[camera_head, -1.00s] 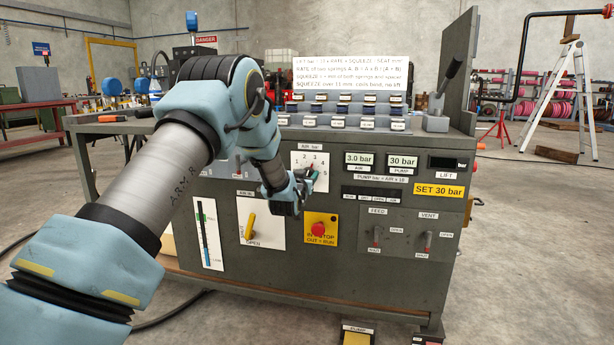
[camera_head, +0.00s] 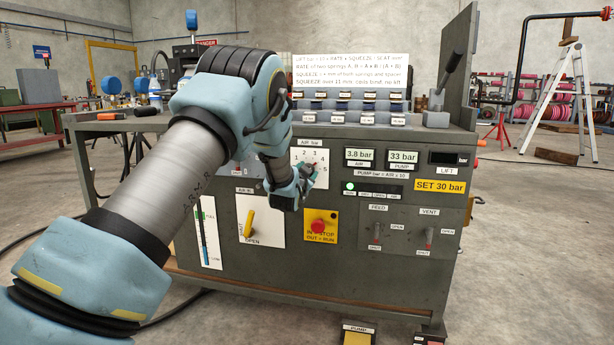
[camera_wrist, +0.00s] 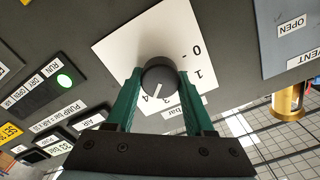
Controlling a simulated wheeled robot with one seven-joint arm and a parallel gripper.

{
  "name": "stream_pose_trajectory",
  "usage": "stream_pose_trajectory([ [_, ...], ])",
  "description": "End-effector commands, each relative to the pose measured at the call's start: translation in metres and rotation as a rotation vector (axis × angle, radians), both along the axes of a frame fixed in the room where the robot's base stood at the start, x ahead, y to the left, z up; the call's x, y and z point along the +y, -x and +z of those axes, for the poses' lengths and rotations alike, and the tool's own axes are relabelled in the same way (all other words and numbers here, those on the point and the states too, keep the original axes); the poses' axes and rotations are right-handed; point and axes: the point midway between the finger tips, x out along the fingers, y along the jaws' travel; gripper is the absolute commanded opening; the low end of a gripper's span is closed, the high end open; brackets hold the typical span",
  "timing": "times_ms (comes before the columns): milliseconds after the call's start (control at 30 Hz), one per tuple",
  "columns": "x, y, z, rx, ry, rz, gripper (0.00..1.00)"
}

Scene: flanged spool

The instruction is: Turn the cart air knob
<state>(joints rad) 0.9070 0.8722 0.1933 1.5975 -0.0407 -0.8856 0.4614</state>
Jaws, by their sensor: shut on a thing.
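The dark round air knob (camera_wrist: 159,72) sits on a white dial plate (camera_wrist: 112,45) in the wrist view. My gripper (camera_wrist: 159,80) is shut on it, with one green finger on each side. The knob's white pointer line lies between the 3 and the 4. In the head view my gripper (camera_head: 297,190) is in front of the air dial plate (camera_head: 308,153) and hides the knob.
A green lamp (camera_head: 349,186) is lit at RUN. A yellow SET 30 bar label (camera_head: 439,186) is at the right. Below my gripper are a red stop button (camera_head: 318,227) and a yellow lever (camera_head: 250,224). Feed (camera_head: 376,231) and vent (camera_head: 429,239) switches are at lower right.

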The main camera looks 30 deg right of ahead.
Motion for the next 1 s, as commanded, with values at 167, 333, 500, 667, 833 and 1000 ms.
stream_pose_trajectory([
  [167,-0.0018,0.0017,-0.002,-0.117,-0.124,-0.002,0.0],
  [333,-0.0018,0.0018,-0.0023,-0.225,-0.24,-0.002,0.0],
  [500,-0.0019,0.0018,-0.0026,-0.324,-0.345,-0.001,0.0],
  [667,-0.002,0.0018,-0.0028,-0.397,-0.426,-0.001,0.0],
  [833,-0.0022,0.0021,-0.003,-0.455,-0.488,-0.001,0.0],
  [1000,-0.0016,0.0015,-0.0028,-0.488,-0.525,-0.001,0.0],
])
